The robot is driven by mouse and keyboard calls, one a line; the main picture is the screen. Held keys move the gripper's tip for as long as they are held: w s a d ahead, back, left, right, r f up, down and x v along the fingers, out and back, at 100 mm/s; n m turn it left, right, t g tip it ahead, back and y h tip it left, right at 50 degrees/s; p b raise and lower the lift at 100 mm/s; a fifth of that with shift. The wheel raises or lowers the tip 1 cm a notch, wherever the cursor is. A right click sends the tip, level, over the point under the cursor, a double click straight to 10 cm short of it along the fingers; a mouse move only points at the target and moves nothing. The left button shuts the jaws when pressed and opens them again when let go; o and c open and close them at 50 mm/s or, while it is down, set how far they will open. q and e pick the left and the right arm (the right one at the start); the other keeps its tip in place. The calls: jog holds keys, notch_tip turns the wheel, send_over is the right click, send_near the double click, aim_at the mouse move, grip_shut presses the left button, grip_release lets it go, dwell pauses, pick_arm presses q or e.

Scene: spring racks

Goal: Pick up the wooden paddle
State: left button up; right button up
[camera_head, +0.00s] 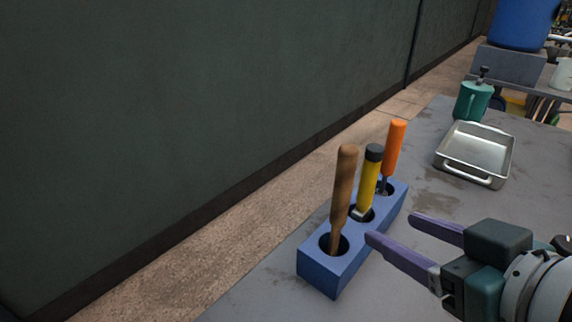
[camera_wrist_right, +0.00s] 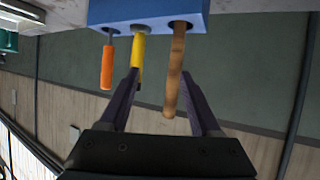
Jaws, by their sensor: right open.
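The wooden paddle (camera_head: 343,195) stands upright in the nearest hole of a blue rack (camera_head: 322,274) in the head view, its lower end hidden in the hole. My right gripper (camera_head: 390,227) is open and empty, just right of the rack, with its fingers pointing toward it. In the right wrist view the paddle (camera_wrist_right: 174,75) lies across the space between the two open fingers (camera_wrist_right: 165,90), nearer the right finger. I cannot tell whether it is at their depth. My left gripper is not in view.
A yellow-handled tool (camera_head: 369,180) and an orange-handled tool (camera_head: 394,147) stand in the rack's other holes, close beside the paddle. A dark wall (camera_head: 200,100) rises beyond the table.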

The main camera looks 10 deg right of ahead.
aim_at(348, 204)
pick_arm(q)
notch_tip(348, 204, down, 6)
jog(key=b, duration=0.4)
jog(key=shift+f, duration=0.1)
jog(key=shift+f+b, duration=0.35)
jog(key=shift+b, duration=0.2)
pick_arm(e)
jog(key=n+t+y, duration=0.1)
jog(key=w+a+f+t+y, duration=0.1)
jog(key=y, duration=0.1)
jog(key=w+n+t+y, duration=0.1)
jog(key=y, duration=0.1)
jog(key=shift+w+a+f+n+t, duration=0.2)
jog(key=shift+f+n+t, duration=0.1)
jog(key=shift+f+t, duration=0.1)
jog(key=shift+w+a+r+y, duration=0.15)
jog(key=shift+w+a+y, duration=0.05)
jog(key=shift+w+y, duration=0.15)
pick_arm(q)
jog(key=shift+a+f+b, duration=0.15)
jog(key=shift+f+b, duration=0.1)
jog(key=shift+b, duration=0.1)
pick_arm(e)
jog(key=x, duration=0.9)
jog(key=shift+w+r, duration=0.1)
jog(key=shift+r, duration=0.2)
grip_shut()
